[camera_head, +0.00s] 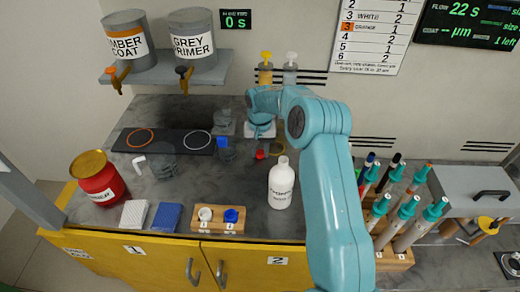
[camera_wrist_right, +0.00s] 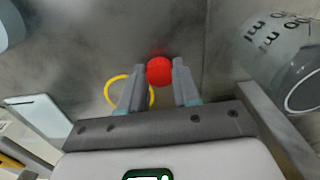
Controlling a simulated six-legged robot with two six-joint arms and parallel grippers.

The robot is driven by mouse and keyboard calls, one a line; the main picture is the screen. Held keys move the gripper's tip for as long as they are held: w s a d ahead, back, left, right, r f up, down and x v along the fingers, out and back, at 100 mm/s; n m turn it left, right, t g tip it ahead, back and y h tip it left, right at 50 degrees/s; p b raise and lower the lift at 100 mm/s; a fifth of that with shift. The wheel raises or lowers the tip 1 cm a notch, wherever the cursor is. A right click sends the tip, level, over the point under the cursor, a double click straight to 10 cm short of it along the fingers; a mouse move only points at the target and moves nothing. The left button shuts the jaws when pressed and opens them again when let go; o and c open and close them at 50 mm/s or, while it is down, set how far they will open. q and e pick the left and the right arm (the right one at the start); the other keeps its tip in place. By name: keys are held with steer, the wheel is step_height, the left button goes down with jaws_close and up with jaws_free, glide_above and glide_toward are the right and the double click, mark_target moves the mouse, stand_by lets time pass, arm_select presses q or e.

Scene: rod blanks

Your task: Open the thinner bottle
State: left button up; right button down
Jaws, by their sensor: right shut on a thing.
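A white bottle (camera_head: 282,188) with a printed label stands upright near the front middle of the bench. Its narrow neck shows no coloured cap. A round red piece, which looks like a cap (camera_wrist_right: 159,71), is between the fingertips of my right gripper (camera_wrist_right: 159,88) in the wrist view. My right gripper is shut on it. In the head view the red piece (camera_head: 260,154) shows just beyond and left of the bottle's neck, apart from it. My right gripper (camera_head: 261,136) there is partly hidden by its own wrist. My left gripper is not in view.
A red can (camera_head: 98,180) with a yellow lid stands at the left. A small wooden holder (camera_head: 217,226) has a white and a blue cup. A blue cup (camera_head: 226,151) and a yellow ring (camera_wrist_right: 112,82) are near my right gripper. Several teal-topped tools stand at right.

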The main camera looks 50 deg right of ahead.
mark_target(260, 152)
steer(key=shift+f, duration=0.1)
steer(key=shift+f, duration=0.2)
steer(key=c, duration=0.8)
jaws_free()
steer(key=shift+w, duration=0.1)
steer(key=shift+r, duration=0.1)
step_height(260, 152, up, 12)
steer(key=shift+r, duration=0.2)
